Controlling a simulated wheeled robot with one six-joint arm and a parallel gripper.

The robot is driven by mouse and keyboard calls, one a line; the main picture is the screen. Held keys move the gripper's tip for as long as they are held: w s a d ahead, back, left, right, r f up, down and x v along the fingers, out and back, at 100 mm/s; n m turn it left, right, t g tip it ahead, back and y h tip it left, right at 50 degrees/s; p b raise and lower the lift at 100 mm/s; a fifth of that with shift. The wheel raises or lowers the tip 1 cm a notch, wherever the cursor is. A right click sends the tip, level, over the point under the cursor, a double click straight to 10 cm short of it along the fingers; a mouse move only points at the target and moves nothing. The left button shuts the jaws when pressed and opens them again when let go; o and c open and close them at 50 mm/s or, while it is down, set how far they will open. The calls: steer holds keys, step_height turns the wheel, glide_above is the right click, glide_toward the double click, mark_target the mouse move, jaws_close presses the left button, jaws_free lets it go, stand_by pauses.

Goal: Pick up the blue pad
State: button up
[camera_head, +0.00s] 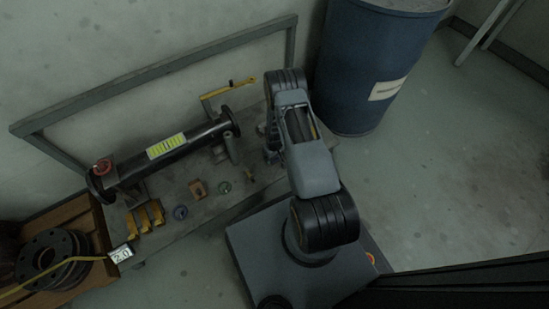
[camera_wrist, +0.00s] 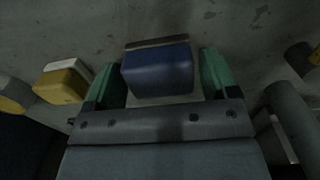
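The blue pad (camera_wrist: 157,72) is a small blue block with a pale lower edge, on the grey bench top in the wrist view. My gripper (camera_wrist: 161,60) has its two green fingers on either side of the pad, with narrow gaps showing, so it looks open around it. I cannot tell whether either finger touches the pad. In the head view, my arm reaches over the right end of the bench and I cannot make out the pad there.
A yellow and white block (camera_wrist: 62,82) lies left of my gripper. A grey cylinder (camera_wrist: 292,112) stands close on the right. On the bench (camera_head: 215,205) are a black flanged pipe (camera_head: 165,152), yellow brackets (camera_head: 146,215) and small rings. A blue drum (camera_head: 365,65) stands behind my arm.

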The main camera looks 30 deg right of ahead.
steer(key=c, duration=0.7)
steer(key=shift+r+p, duration=0.5)
steer(key=shift+r, duration=0.15)
step_height(320, 180, up, 3)
steer(key=shift+f+p, duration=0.15)
steer(key=shift+p, duration=0.8)
steer(key=s+d+r+p, duration=0.1)
steer(key=s+d+r, duration=0.1)
steer(key=d+r, duration=0.1)
steer(key=s+d+r+p, duration=0.2)
steer(key=d+r, duration=0.1)
steer(key=d, duration=0.2)
steer(key=s+d+r+p, duration=0.2)
steer(key=d+r, duration=0.1)
steer(key=d, duration=0.1)
steer(key=shift+s+d, duration=0.15)
steer(key=shift+s, duration=0.2)
